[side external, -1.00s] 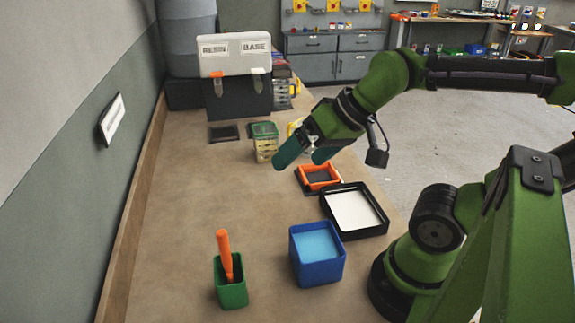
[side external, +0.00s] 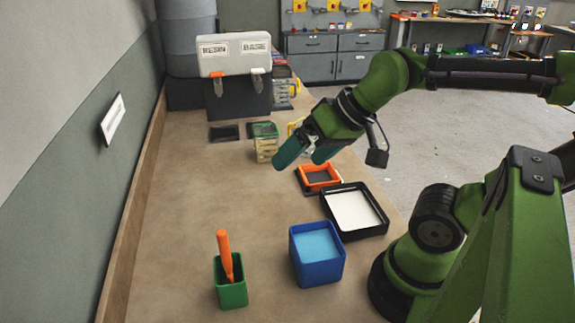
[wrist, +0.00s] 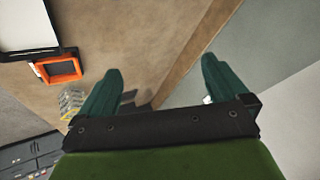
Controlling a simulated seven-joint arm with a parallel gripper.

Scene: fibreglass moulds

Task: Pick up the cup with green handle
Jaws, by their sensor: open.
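A clear cup with green on its top and side (side external: 265,142) stands on the bench in the side view, left of and beyond my gripper. I take it for the cup with green handle; its handle is not distinct. A second clear cup with yellow (side external: 296,126) is partly hidden behind my gripper. My gripper (side external: 298,162) is open and empty above the bench, its teal fingers apart. A clear cup (wrist: 70,101) shows left of the left finger; I cannot tell which cup.
An orange frame (side external: 319,175), a black-rimmed white tray (side external: 355,210), a blue container (side external: 317,268) and a green holder (side external: 231,283) with an orange tool stand nearer. A resin/base dispenser (side external: 235,60) stands at the back. The bench's left middle is clear.

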